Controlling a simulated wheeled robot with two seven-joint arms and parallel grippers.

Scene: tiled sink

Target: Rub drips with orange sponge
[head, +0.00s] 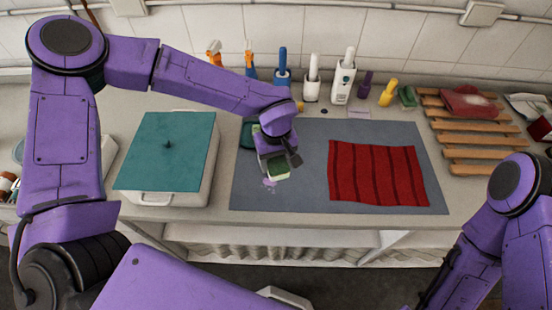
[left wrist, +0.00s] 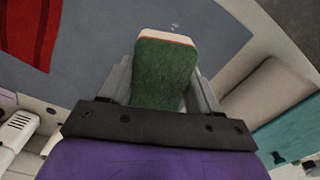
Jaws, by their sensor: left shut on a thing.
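My left gripper (head: 279,164) is shut on a sponge (head: 278,174) low over the left part of the grey mat. In the left wrist view the sponge (left wrist: 165,75) shows a green face, a pale end and a thin orange-brown line, between the grey fingers. Small pale purple drips (head: 269,182) lie on the mat just beside the sponge, and a bit of them shows past its end in the left wrist view (left wrist: 175,26). I cannot tell whether the sponge touches the mat. My right arm is at the lower right; its gripper is out of view.
A red striped cloth (head: 377,173) lies on the right of the grey mat (head: 300,200). A white bin with a teal lid (head: 168,150) stands left. Bottles and brushes (head: 343,78) line the wall. A wooden rack (head: 470,125) is at the right. The mat's front strip is clear.

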